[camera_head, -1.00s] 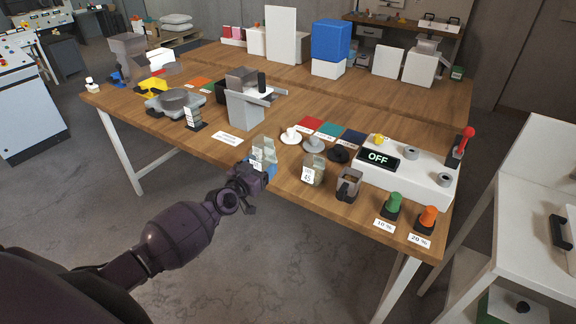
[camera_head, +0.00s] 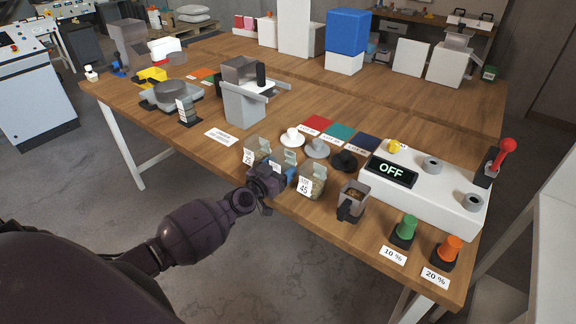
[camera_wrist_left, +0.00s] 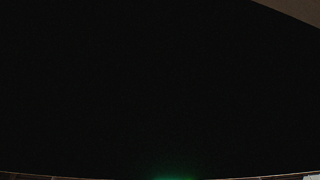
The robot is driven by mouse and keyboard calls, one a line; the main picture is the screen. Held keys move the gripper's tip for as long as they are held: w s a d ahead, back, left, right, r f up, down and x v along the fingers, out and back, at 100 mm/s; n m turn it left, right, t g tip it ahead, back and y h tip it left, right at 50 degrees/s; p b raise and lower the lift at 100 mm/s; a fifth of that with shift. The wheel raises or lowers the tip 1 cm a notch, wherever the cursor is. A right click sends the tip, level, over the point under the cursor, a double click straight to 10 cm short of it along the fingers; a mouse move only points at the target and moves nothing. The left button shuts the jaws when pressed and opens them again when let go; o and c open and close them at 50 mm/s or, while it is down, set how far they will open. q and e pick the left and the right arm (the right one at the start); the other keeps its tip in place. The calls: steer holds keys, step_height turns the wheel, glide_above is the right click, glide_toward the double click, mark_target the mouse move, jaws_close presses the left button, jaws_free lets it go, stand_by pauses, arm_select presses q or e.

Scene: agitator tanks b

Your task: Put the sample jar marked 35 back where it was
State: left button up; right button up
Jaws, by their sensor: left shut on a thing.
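My left gripper (camera_head: 268,180) is at the table's near edge in the head view, shut on a clear sample jar (camera_head: 289,158). The gripper covers much of this jar, and the number on its small white label cannot be read. The held jar is between a clear jar with a white label (camera_head: 257,145) on its left and the jar marked 45 (camera_head: 313,178) on its right. I cannot tell whether its base touches the table. The left wrist view is almost wholly black. My right gripper is not in view.
A cup with brown contents (camera_head: 354,199) stands right of the jar marked 45. Behind the jars are small dishes, white (camera_head: 292,139), grey (camera_head: 317,148) and black (camera_head: 344,161). A white panel reading OFF (camera_head: 425,200) is at the right. A white card (camera_head: 221,137) lies at the left.

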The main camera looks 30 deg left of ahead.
arm_select(q)
steer(key=shift+w+f, duration=0.15)
steer(key=shift+w, duration=0.2)
steer(key=shift+s+r, duration=0.1)
steer(key=shift+r, duration=0.15)
steer(key=shift+f, duration=0.25)
steer(key=o, duration=1.5)
steer(key=shift+s, duration=0.1)
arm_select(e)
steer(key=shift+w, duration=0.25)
arm_select(q)
steer(key=shift+o, duration=0.2)
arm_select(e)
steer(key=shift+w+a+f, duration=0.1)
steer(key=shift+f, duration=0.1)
